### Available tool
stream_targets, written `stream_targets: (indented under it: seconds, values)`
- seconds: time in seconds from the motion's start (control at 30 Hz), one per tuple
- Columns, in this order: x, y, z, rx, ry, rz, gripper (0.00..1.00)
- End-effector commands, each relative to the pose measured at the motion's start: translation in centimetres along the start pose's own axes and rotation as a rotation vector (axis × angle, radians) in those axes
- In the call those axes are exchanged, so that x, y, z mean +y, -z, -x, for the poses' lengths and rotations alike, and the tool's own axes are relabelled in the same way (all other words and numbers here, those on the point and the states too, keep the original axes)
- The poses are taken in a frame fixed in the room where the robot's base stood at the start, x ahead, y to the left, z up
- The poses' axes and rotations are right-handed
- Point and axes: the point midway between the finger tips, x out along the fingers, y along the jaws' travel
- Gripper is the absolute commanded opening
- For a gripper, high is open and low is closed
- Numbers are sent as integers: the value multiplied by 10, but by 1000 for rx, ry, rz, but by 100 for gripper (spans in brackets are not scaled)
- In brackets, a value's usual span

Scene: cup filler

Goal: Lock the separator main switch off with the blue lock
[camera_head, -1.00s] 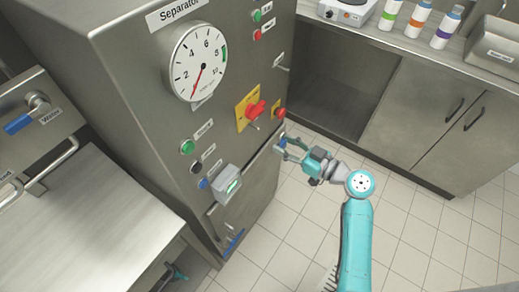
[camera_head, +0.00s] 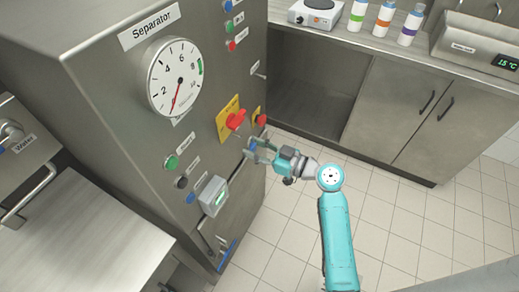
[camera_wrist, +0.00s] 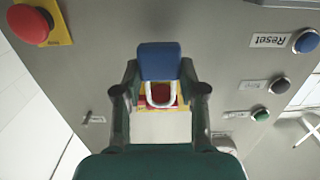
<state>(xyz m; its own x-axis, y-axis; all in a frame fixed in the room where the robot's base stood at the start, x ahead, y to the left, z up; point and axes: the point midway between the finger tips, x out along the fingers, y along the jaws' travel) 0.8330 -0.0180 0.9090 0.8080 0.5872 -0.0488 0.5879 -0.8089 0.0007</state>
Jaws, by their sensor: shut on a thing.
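The separator main switch is a red rotary handle (camera_head: 236,120) on a yellow plate (camera_head: 224,128) on the front of the steel separator cabinet. Its handle looks slanted in the head view. My gripper (camera_head: 254,150) is in front of the cabinet, just below and right of the switch. In the wrist view my gripper (camera_wrist: 160,75) is shut on the blue lock (camera_wrist: 160,60), with a finger on each side. The lock's pale shackle (camera_wrist: 147,95) points toward the switch (camera_wrist: 164,93), which is partly hidden behind it. I cannot tell whether the shackle touches the switch.
A red emergency button (camera_head: 261,120) sits right beside the switch. A worktop with bottles stands at the back right. The tiled floor is open.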

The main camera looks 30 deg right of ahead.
Motion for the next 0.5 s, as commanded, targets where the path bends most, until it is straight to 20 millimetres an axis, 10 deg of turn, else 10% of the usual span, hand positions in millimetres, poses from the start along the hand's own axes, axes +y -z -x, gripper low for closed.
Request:
stream_targets:
  seconds: [0.5]
  values:
    - [0,-1,-27,0,2,0,2]
